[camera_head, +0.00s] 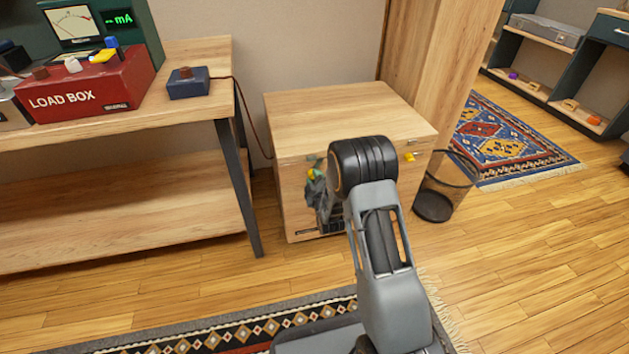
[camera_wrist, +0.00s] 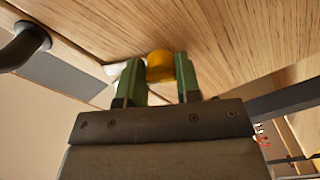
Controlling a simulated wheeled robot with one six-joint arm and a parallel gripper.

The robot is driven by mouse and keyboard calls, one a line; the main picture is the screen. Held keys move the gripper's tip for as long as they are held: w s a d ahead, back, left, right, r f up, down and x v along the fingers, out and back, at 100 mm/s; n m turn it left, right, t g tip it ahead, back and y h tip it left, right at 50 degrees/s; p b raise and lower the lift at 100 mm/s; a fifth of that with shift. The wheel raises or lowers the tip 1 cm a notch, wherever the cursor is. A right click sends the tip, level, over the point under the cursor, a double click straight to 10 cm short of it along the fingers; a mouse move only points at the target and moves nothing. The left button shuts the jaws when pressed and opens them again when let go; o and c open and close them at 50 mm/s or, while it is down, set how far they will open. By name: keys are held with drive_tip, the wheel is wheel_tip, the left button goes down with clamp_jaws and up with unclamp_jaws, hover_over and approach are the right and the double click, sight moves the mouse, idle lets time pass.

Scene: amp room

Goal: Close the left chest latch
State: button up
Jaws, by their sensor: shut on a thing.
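The wooden chest (camera_head: 345,105) stands on the floor with its lid down. The yellow tab of the left chest latch (camera_head: 312,174) shows at the left of its front face, partly hidden by my gripper (camera_head: 316,186). In the wrist view, the green fingers of my gripper (camera_wrist: 160,84) are shut on the yellow tab of the left latch (camera_wrist: 160,64), one finger on each side. A pale metal piece lies beside the tab there. The right latch (camera_head: 411,157) also has a yellow tab, to the right of my arm. My arm hides the middle of the chest front.
A wooden bench (camera_head: 190,120) with a red load box (camera_head: 90,92) and a small blue box (camera_head: 188,83) stands left of the chest. A wire bin (camera_head: 445,188) stands close on its right. A patterned rug (camera_head: 505,145) lies beyond. The floor at front right is clear.

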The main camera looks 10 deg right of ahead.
drive_tip(key=n, duration=0.6)
drive_tip(key=shift+r, duration=0.1)
drive_tip(key=shift+n, duration=0.3)
idle(0.4)
drive_tip(key=o, duration=0.9)
drive_tip(key=s+p, duration=0.3)
drive_tip(key=s, duration=1)
drive_tip(key=shift+s+p, duration=0.3)
drive_tip(key=shift+s, duration=0.1)
